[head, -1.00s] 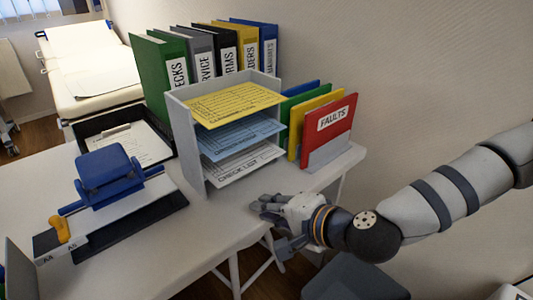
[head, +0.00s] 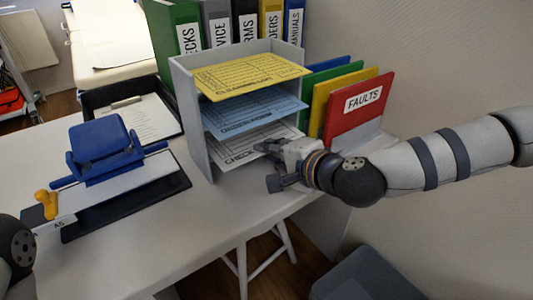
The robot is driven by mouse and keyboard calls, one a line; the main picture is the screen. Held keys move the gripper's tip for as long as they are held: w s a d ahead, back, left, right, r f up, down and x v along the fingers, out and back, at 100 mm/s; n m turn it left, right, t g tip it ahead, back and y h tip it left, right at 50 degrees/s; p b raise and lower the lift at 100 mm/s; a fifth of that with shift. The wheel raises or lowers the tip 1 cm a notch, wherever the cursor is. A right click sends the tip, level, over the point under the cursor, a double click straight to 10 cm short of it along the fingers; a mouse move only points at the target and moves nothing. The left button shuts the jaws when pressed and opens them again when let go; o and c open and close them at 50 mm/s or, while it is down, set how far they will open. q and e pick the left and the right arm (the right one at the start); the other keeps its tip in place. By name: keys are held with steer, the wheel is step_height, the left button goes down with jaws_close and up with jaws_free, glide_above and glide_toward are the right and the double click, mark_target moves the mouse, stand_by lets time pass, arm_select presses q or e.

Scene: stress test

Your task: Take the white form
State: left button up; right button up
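A white form (head: 240,149) headed "CHECK LIST" lies on the lowest level of a grey sorter (head: 190,112), and its front edge sticks out. A blue form (head: 253,108) and a yellow form (head: 250,74) lie on the levels above. My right gripper (head: 267,166) is at the right front corner of the white form, fingers apart. One finger overlaps the form's corner in the picture, the other is lower, in front of the sorter. Whether it touches the paper I cannot tell. Of my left arm only a dark joint shows at the lower left; its gripper is out of view.
Red, yellow and green folders (head: 358,104) stand right of the sorter, close to my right wrist. Binders (head: 218,22) stand behind it. A black tray with a clipboard (head: 134,118) and a blue hole punch (head: 100,147) are to the left. The front table (head: 165,235) is clear.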

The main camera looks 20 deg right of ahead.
steer(key=shift+w, duration=0.2)
steer(key=shift+c, duration=0.3)
steer(key=shift+f, duration=0.1)
jaws_close()
